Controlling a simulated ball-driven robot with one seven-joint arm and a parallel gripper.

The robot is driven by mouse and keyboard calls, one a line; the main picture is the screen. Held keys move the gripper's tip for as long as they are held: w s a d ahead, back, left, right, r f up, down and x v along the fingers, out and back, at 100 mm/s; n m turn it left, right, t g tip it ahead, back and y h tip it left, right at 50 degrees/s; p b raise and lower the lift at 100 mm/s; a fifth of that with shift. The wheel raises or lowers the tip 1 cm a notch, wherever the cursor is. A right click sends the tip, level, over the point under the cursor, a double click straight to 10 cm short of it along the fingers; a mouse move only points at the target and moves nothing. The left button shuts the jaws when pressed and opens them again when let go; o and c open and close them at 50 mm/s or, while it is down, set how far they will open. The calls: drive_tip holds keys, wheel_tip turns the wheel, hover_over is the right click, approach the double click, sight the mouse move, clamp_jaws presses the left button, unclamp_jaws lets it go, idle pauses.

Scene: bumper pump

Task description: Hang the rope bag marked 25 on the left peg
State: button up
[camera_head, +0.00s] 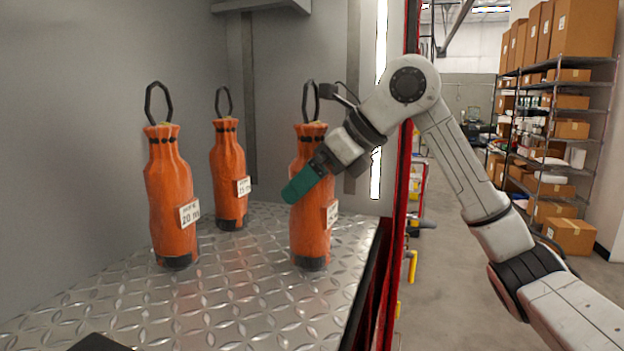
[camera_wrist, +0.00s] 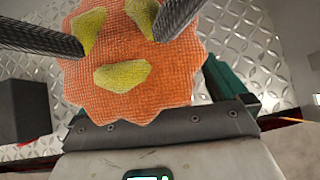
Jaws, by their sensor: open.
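The rope bag nearest my gripper is orange with a black hoop handle and dark base (camera_head: 310,235). It stands upright at the right of the metal plate floor. Its white tag (camera_head: 332,214) is turned sideways, and I cannot surely read its number. My gripper (camera_head: 302,184) is open, its teal fingers at the bag's upper body. The wrist view shows the bag's orange top (camera_wrist: 140,75) close up, with yellow patches and dark handle parts. One teal finger (camera_wrist: 228,80) shows beside it; the other is mostly hidden. Contact is unclear. No peg is visible.
A similar orange bag tagged 20 (camera_head: 172,205) stands at the left. Another (camera_head: 228,180), its tag seeming to read 15, stands farther back. Grey walls enclose the plate floor (camera_head: 245,315). A red post (camera_head: 404,190) borders it on the right, with shelves of boxes (camera_head: 560,110) beyond.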

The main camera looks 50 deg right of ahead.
drive_tip(key=b+v, duration=0.2)
drive_tip(key=v, duration=0.8)
drive_tip(key=shift+s+a+r+b, duration=0.25)
drive_tip(key=shift+s+b, duration=0.1)
